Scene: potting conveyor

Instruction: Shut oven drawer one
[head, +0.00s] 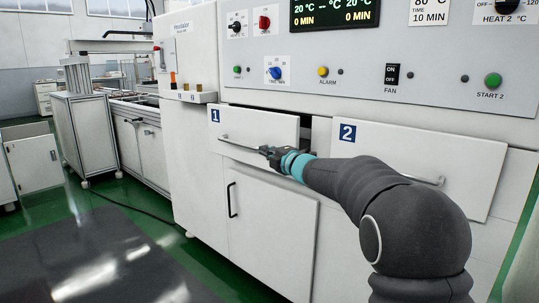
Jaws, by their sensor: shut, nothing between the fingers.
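Oven drawer one (270,126) is a white front marked with a blue "1" label, at the middle of the head view. It stands out a little from the oven body, with a dark gap along its right edge. Its thin bar handle (240,145) runs along its lower part. My gripper (268,152) is shut and empty, with its tips at the right part of the handle. I cannot tell whether they touch it. My arm hides the lower right of the drawer.
Drawer two (465,160) is to the right, partly behind my arm. A cabinet door (270,225) with a black handle is below drawer one. The control panel (430,75) with knobs and buttons is above. Green floor and a dark mat (90,255) lie at the left.

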